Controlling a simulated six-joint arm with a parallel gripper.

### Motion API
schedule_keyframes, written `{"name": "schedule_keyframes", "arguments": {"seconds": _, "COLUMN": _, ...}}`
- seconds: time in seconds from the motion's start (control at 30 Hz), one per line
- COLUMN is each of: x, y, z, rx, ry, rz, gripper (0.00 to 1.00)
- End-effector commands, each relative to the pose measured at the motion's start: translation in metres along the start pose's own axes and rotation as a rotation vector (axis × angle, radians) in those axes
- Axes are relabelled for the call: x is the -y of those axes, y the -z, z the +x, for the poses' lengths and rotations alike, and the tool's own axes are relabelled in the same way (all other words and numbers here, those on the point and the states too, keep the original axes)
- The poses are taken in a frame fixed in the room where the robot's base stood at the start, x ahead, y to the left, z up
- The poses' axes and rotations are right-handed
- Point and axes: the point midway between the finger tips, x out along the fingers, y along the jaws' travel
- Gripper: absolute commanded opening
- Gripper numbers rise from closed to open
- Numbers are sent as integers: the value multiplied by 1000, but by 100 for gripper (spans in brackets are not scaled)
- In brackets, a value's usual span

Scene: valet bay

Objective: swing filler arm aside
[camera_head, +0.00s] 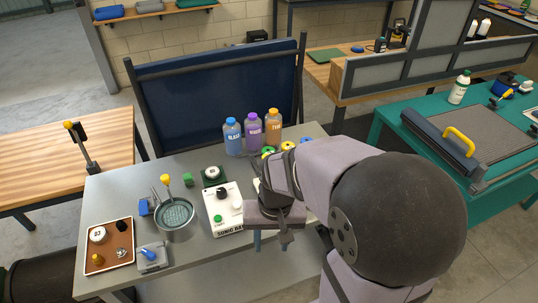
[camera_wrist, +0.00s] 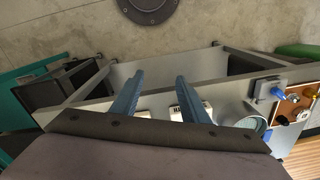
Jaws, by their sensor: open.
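A round metal pot (camera_head: 176,225) with a mesh-like top stands on the grey workbench (camera_head: 125,182). A yellow-knobbed lever (camera_head: 166,181) rises at its back rim; it may be the filler arm, but I cannot tell for sure. The pot also shows at the right in the wrist view (camera_wrist: 249,121). My gripper (camera_head: 272,248) is open and empty at the bench's front edge, right of the pot and apart from it. Its two blue fingers (camera_wrist: 157,78) are spread in the wrist view.
A white control box (camera_head: 223,208) stands between pot and gripper. A wooden tray (camera_head: 98,262) with small parts and a grey box with a blue lever (camera_head: 152,256) lie front left. Bottles (camera_head: 253,133) stand at the back. A yellow-topped black stand (camera_head: 81,146) is on the left table.

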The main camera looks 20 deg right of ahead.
Motion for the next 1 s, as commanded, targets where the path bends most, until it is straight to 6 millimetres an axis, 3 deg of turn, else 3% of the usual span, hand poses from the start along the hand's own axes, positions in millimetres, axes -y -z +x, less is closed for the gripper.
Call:
{"name": "schedule_keyframes", "arguments": {"seconds": 0.27, "x": 8, "y": 118, "z": -47, "rx": 17, "ry": 128, "rz": 821, "gripper": 41}}
{"name": "schedule_keyframes", "arguments": {"seconds": 0.4, "x": 1, "y": 180, "z": -63, "rx": 56, "ry": 208, "rz": 1254, "gripper": 41}}
{"name": "schedule_keyframes", "arguments": {"seconds": 0.53, "x": -9, "y": 226, "z": -74, "rx": 107, "ry": 276, "rz": 1588, "gripper": 41}}
{"name": "schedule_keyframes", "arguments": {"seconds": 0.73, "x": -23, "y": 268, "z": -83, "rx": 179, "ry": 346, "rz": 1910, "gripper": 41}}
{"name": "schedule_keyframes", "arguments": {"seconds": 1.0, "x": -28, "y": 281, "z": -85, "rx": 208, "ry": 370, "rz": 2019, "gripper": 41}}
